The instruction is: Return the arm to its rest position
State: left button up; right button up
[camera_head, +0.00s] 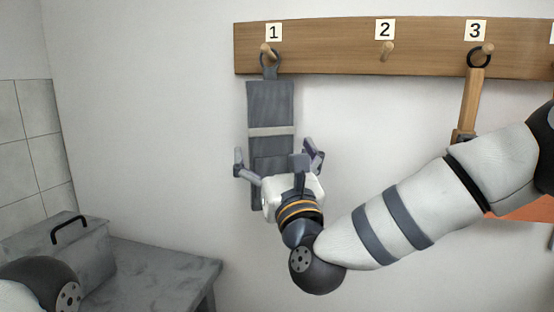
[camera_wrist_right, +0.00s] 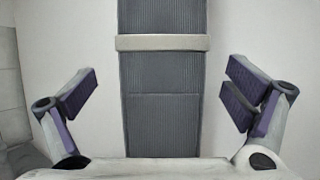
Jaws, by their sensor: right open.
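My right gripper (camera_head: 278,160) is open and empty in the head view, its fingers spread in front of the lower part of a grey strap-like item (camera_head: 270,105). That item hangs by a ring from the peg marked 1 and has a pale band across it. In the right wrist view the item (camera_wrist_right: 162,75) runs down between the two spread fingers, and neither finger touches it. Its lower end is partly hidden behind the gripper. At the lower left of the head view a piece of my left arm shows, but not its gripper.
A wooden rail (camera_head: 330,45) on the wall carries numbered pegs. Peg 2 (camera_head: 387,50) is empty. A wooden-handled tool (camera_head: 470,100) hangs from peg 3, partly hidden by my right arm. A grey box with a black handle (camera_head: 60,245) stands on a grey table (camera_head: 165,272) at lower left.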

jog(key=v, duration=1.1)
jog(key=s+a+f+n+g+y, duration=0.15)
jog(key=f+n+g, duration=0.35)
jog(key=f, duration=0.6)
jog(key=s+f+n+g, duration=0.3)
jog(key=f+n, duration=0.4)
jog(key=f, duration=0.3)
jog(key=s+d+f+n+g+h, duration=0.1)
jog(key=s+d+f+n+g, duration=0.15)
jog(key=s+f+n, duration=0.35)
jog(key=s+d+f+n+g, duration=0.2)
jog(key=s+f+g, duration=0.15)
jog(key=f, duration=0.45)
jog(key=s+d+f+n+g+h, duration=0.1)
jog(key=s+d+f+n+g, duration=0.2)
jog(key=s, duration=0.5)
jog(key=s+d+f+n+g+h, duration=0.2)
jog(key=s+d+f+n+g, duration=0.1)
jog(key=s+d+n, duration=0.2)
jog(key=s+d+f+n+g+h, duration=0.2)
jog(key=s+d+f+n+g, duration=0.2)
jog(key=s+d, duration=0.3)
jog(key=s+n, duration=0.1)
jog(key=s, duration=0.3)
jog(key=shift+s, duration=0.15)
jog(key=shift+a, duration=0.1)
